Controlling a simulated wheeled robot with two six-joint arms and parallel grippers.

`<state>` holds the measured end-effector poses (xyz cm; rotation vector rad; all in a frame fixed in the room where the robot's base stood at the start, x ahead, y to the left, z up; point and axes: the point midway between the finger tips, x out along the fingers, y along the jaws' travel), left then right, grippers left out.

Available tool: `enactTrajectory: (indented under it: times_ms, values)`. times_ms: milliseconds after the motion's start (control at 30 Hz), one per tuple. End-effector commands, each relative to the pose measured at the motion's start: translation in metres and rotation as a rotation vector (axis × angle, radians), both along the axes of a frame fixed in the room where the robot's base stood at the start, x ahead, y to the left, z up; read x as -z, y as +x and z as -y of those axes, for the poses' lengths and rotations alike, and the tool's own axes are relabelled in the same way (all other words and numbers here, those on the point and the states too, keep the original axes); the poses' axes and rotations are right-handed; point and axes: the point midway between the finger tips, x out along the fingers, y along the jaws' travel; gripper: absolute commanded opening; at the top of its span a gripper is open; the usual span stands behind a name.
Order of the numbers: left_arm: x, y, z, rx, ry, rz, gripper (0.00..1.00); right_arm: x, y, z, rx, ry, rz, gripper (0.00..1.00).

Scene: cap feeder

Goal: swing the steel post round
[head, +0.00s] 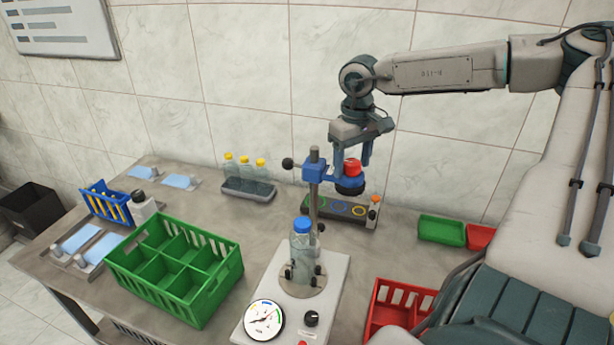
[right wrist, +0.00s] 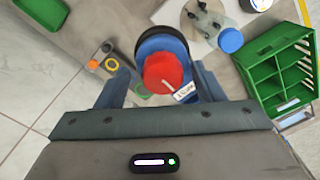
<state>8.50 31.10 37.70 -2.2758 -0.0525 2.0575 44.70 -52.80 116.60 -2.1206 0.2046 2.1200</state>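In the right wrist view the red knob (right wrist: 163,73) shows between the parted fingers, with a gap at the left finger; contact at the right finger is unclear. A clear bottle with a blue cap (head: 302,226) stands on the base beside the post. My left gripper is out of view.
A green crate (head: 200,298) is left of the white base (head: 325,285) with its dial (head: 264,319). Yellow-capped bottles in a grey tray (head: 248,188) stand behind. A green tray (head: 442,231) and red crate (head: 385,302) are right.

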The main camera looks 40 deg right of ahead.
Motion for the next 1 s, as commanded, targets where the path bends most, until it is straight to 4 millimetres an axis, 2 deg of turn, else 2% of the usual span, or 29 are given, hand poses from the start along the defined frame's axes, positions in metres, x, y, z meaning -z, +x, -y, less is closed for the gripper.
enactTrajectory:
  times_ms: [267,1000]
  values:
    - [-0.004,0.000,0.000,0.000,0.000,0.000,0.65,-0.005,0.000,0.000,0.000,0.000,0.000,0.62]
    - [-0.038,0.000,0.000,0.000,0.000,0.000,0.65,-0.061,0.000,0.000,0.000,0.000,0.000,0.62]
